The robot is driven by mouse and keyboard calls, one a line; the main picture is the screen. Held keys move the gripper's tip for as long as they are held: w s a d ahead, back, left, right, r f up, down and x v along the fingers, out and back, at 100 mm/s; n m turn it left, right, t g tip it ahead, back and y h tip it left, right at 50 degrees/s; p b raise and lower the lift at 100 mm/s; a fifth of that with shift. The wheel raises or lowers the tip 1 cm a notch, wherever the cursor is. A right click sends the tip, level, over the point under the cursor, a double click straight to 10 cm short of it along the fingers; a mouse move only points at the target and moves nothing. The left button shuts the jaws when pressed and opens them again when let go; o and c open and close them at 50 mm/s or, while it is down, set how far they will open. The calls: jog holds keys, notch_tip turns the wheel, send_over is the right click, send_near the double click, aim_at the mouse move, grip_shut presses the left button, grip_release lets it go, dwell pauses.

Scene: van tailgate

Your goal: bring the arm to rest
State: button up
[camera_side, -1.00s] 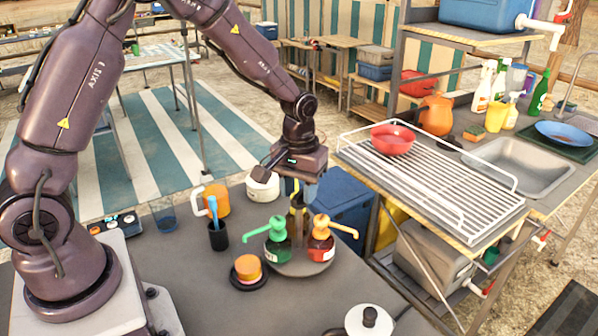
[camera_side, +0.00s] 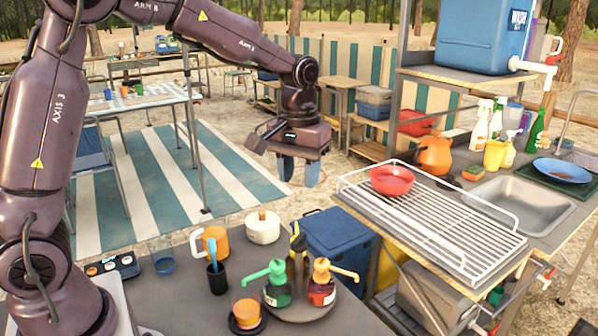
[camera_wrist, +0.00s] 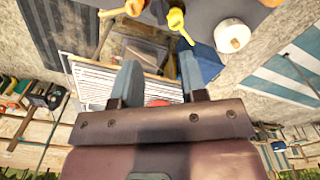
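My gripper (camera_side: 298,172) hangs in the air above and behind the dark table (camera_side: 185,300), fingers pointing down. Its two blue-grey fingers are apart with nothing between them. They also show apart in the wrist view (camera_wrist: 160,78). A green pump bottle (camera_side: 277,290), a red pump bottle with an orange pump (camera_side: 321,291) and a dark bottle with a yellow and black top (camera_side: 298,250) stand together on a round grey tray (camera_side: 300,313). My gripper touches none of them.
A white lidded pot (camera_side: 262,228), an orange mug (camera_side: 215,242) and a black cup (camera_side: 217,279) stand on the table. A blue box (camera_side: 340,245) is beyond its edge. Right, a wire rack (camera_side: 440,228) holds a red bowl (camera_side: 391,181) beside a sink (camera_side: 515,200).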

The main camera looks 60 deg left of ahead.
jog(key=s+d+r+m+t, duration=0.1)
jog(key=s+r+m+t, duration=0.1)
jog(key=s, duration=0.8)
jog(key=s+d+r+m+t, duration=0.2)
jog(key=s+r+m+t, duration=0.1)
jog(key=s, duration=0.7)
notch_tip(320, 180, up, 2)
jog(key=shift+r+m+t, duration=0.1)
jog(key=shift+m+t, duration=0.2)
jog(key=shift+m, duration=0.3)
